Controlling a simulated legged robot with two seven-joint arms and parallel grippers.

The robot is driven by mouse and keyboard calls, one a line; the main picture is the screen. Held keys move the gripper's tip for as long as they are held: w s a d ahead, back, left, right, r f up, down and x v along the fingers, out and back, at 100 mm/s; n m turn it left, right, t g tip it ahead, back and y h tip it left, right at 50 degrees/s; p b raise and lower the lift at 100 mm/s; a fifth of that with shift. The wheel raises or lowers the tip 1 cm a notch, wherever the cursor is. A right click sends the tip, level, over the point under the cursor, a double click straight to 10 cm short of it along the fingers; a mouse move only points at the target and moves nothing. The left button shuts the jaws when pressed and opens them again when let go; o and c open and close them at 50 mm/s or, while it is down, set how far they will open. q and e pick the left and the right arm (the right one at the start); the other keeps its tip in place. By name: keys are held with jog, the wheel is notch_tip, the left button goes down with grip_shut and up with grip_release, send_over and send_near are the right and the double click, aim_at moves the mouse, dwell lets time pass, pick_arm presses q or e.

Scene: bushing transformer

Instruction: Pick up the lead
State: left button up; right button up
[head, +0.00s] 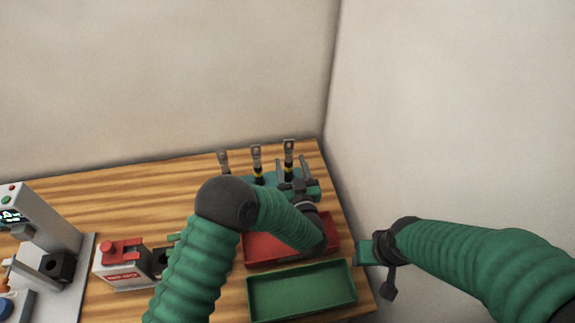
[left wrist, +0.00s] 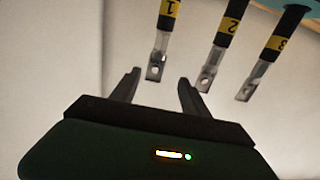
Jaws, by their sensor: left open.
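Three upright leads with flat metal lugs stand in a row at the back of the table: left lead (head: 223,161), middle lead (head: 256,160), right lead (head: 289,158). The left wrist view shows yellow bands numbered on lead 1 (left wrist: 168,12), lead 2 (left wrist: 229,28) and lead 3 (left wrist: 273,46). My left gripper (head: 293,165) is open and empty near the right lead. In the left wrist view its fingertips (left wrist: 159,81) are spread below lead 1's lug, which appears roughly between them; contact does not show. My right gripper (head: 377,262) hangs at the right, its jaw state unclear.
A teal holder (head: 262,184) is at the leads' base. A red tray (head: 262,250) lies under my left arm, with a green tray (head: 302,291) in front. A red and white box (head: 122,265) and a grey machine (head: 45,240) stand left. Walls rise behind and right.

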aim_at(289, 147)
pick_arm(q)
jog(key=w, duration=0.3)
jog(key=shift+a+f, duration=0.1)
jog(key=shift+f, duration=0.1)
jog(key=w+p, duration=0.2)
jog(key=w, duration=0.1)
jog(key=shift+w+r, duration=0.3)
jog(key=shift+r, duration=0.05)
jog(key=shift+w, duration=0.3)
jog(key=shift+w+a+f, duration=0.15)
jog(key=shift+a, duration=0.2)
jog(key=c, duration=0.9)
jog(key=shift+d, duration=0.25)
grip_shut()
pick_arm(e)
jog(key=shift+w+d+r, duration=0.15)
jog(key=shift+r, duration=0.45)
jog(key=shift+w+d+r, duration=0.15)
jog(key=shift+r, duration=0.45)
pick_arm(q)
jog(key=shift+a, duration=0.1)
